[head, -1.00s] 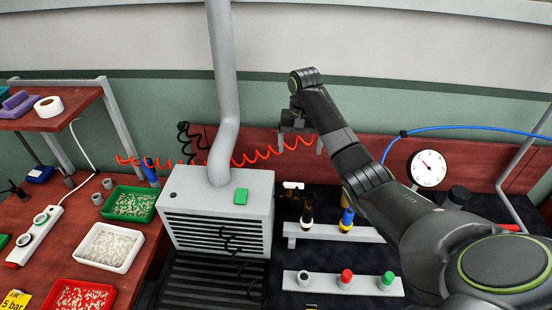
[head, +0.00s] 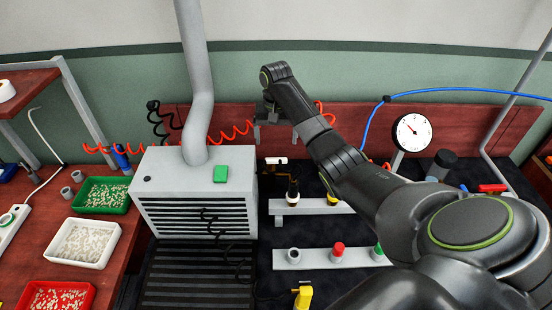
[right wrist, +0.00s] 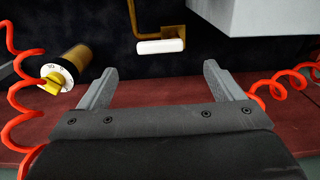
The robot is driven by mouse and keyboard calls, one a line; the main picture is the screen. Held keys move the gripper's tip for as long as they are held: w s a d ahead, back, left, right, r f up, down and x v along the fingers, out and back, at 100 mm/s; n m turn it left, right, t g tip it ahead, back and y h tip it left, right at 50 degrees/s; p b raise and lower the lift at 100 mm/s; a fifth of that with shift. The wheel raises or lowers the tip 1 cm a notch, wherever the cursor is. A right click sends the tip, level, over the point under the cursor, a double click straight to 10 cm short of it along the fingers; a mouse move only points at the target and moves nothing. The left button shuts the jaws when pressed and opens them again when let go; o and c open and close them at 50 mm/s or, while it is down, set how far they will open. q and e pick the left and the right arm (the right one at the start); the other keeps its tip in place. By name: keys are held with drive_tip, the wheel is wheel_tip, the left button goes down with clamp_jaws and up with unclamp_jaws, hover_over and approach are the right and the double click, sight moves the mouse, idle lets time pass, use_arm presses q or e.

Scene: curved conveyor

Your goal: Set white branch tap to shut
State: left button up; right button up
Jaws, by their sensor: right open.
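The white branch tap has a white bar handle (right wrist: 160,46) on a brass pipe. In the right wrist view the handle lies crosswise, just beyond the fingertips and between their lines. In the head view the handle (head: 277,161) shows small, just below my right gripper (head: 275,137). My right gripper, also in the right wrist view (right wrist: 158,70), is open with nothing between its fingers. The fingers look apart from the handle. My left gripper is not in view.
A brass valve with a yellow knob (right wrist: 52,82) and red coiled hoses (right wrist: 283,86) flank the gripper. A grey vented box (head: 195,195) stands left of the tap. A rack with tools (head: 310,206) stands in front. A round gauge (head: 411,133) is at right.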

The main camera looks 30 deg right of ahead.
sight(276, 159)
wheel_tip(276, 159, down, 8)
drive_tip(key=shift+f, duration=0.1)
idle(0.4)
drive_tip(key=shift+p, duration=0.35)
drive_tip(key=c, duration=1)
